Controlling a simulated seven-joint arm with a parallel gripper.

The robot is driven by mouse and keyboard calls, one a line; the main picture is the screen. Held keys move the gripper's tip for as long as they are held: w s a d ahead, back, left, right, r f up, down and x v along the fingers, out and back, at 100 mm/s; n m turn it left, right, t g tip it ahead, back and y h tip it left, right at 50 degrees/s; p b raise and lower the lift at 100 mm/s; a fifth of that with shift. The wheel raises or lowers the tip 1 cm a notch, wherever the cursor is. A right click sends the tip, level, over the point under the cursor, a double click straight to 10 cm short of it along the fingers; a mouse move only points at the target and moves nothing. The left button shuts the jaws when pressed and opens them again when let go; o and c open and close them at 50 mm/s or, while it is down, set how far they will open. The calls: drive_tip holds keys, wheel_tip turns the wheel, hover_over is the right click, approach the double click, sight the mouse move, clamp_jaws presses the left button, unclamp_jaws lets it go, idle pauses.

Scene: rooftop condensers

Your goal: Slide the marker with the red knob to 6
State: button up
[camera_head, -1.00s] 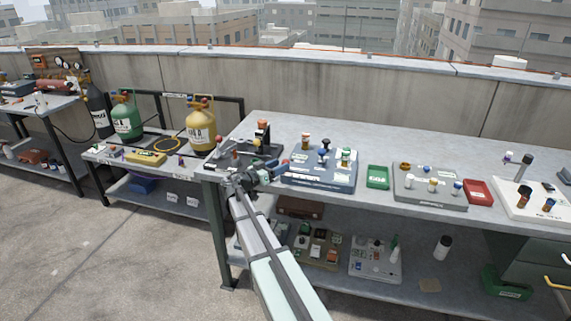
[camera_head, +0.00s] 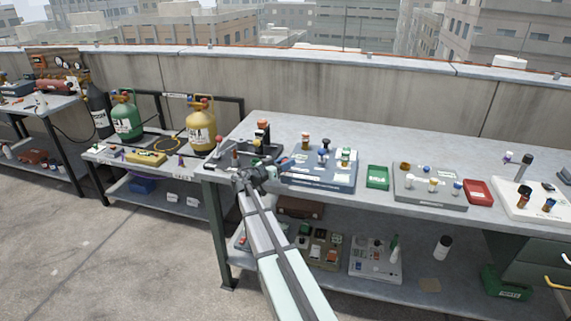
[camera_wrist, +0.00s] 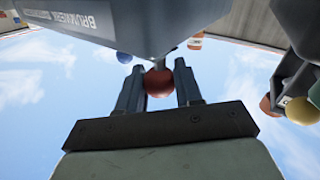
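In the wrist view, a round red knob (camera_wrist: 158,83) sits between the two fingers of my gripper (camera_wrist: 160,88). The fingers flank it closely on both sides and appear to touch it. A grey housing with white lettering (camera_wrist: 95,25) hangs over the knob in that view. In the head view, my gripper (camera_head: 252,178) is at the front left corner of the large bench, at the near side of a dark device (camera_head: 262,152). The red knob, its marker and the scale numbers cannot be made out in the head view.
In the head view, a blue panel with knobs (camera_head: 318,180), a green tray (camera_head: 377,177) and a grey panel (camera_head: 430,198) stand to the right.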

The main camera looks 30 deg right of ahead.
sight(297, 173)
clamp_jaws()
drive_tip(key=s+d, duration=0.3)
drive_tip(key=shift+s+d, duration=0.1)
drive_tip(key=shift+s, duration=0.05)
drive_tip(key=o, duration=0.5)
unclamp_jaws()
drive_tip(key=shift+o, duration=0.2)
drive_tip(key=s+a, duration=0.2)
drive_tip(key=a, duration=1.1)
drive_tip(key=shift+s+a, duration=0.3)
